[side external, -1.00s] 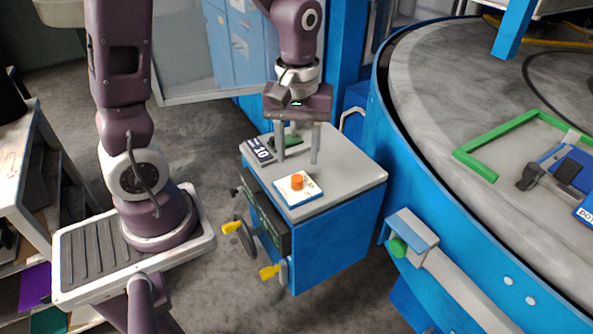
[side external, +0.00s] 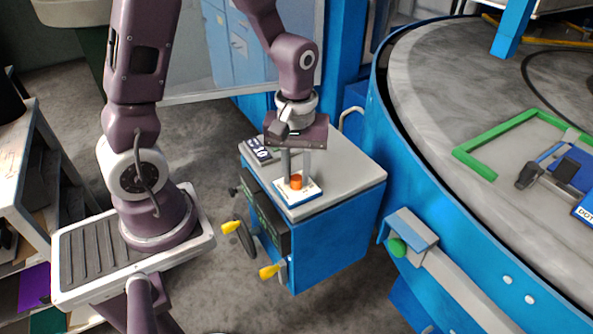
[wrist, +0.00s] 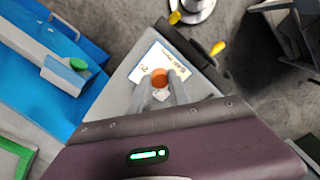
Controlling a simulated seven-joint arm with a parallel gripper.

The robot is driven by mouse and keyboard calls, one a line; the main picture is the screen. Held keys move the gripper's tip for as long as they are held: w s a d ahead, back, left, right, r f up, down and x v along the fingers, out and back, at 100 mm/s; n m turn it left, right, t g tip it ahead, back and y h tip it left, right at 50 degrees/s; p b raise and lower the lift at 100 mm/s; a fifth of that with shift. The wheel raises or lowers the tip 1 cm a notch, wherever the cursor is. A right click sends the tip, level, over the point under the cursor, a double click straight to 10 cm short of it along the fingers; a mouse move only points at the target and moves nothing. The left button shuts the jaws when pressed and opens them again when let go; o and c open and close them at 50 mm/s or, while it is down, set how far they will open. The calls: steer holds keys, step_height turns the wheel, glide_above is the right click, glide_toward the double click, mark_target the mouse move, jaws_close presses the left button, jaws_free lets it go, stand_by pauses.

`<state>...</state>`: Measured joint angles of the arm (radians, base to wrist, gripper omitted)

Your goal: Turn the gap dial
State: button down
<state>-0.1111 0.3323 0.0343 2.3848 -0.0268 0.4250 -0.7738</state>
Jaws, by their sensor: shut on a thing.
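The gap dial is an orange round knob (side external: 296,181) on a white plate (side external: 312,191) with printed marks, near the front corner of the grey cabinet top. My gripper (side external: 294,178) points down over the plate, its two grey fingers at the knob, shut on it. In the wrist view the orange knob (wrist: 160,77) shows between the fingertips (wrist: 161,82), and the white plate (wrist: 146,62) carries small print that I cannot read well. The fingers hide part of the knob and plate.
Yellow-handled cranks (side external: 231,227) stick out from the cabinet's front. A large blue-rimmed round table (side external: 460,110) stands close on the right. The cabinet top (side external: 350,174) is clear right of the plate.

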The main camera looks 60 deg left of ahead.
steer(key=m, duration=0.5)
steer(key=shift+m, duration=2.3)
steer(key=shift+w, duration=0.1)
steer(key=c, duration=1.2)
jaws_free()
steer(key=shift+c, duration=0.2)
steer(key=shift+r, duration=0.15)
